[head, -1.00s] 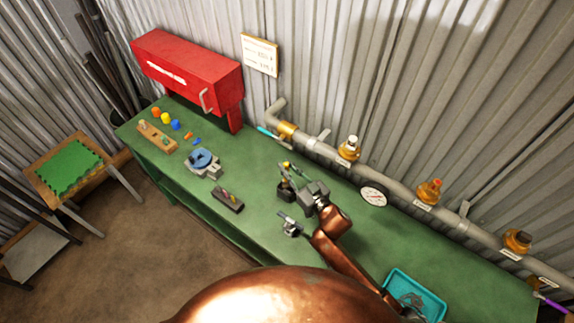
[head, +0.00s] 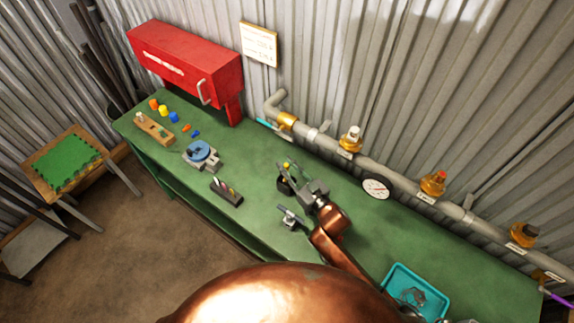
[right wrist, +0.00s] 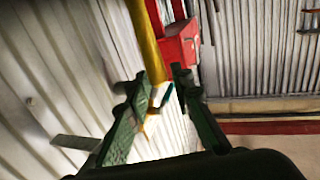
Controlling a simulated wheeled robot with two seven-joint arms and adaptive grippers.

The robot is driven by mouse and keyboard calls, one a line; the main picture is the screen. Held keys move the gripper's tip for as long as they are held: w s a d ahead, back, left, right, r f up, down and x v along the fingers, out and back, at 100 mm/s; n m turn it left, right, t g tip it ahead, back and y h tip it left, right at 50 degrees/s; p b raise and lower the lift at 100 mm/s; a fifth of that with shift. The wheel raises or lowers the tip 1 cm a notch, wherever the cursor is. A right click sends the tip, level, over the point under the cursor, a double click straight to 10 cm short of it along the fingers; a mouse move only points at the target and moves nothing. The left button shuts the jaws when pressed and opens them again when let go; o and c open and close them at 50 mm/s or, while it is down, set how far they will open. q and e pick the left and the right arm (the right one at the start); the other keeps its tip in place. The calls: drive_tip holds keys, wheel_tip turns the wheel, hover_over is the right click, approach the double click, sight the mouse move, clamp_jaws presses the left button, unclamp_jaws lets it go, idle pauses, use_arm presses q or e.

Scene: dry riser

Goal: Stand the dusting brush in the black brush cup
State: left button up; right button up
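The black brush cup (head: 284,187) appears as a small dark holder on the green bench in the head view, partly hidden by my right gripper. My right gripper (head: 298,175) is just above and beside the cup. A small yellow-green tip (head: 287,165) shows by the fingers. I cannot tell whether it belongs to the dusting brush, which I cannot pick out surely. My left gripper is out of view.
A dark block with small tools (head: 226,193) and a blue-topped device (head: 202,153) stand left of the cup. A grey metal piece (head: 291,217) shows beside my arm. A pipe with valves (head: 400,185) runs along the back. A teal tray (head: 392,282) is at right.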

drive_tip(key=shift+o, duration=1.4)
drive_tip(key=v, duration=0.7)
drive_tip(key=shift+s, duration=0.25)
drive_tip(key=shift+d, duration=0.15)
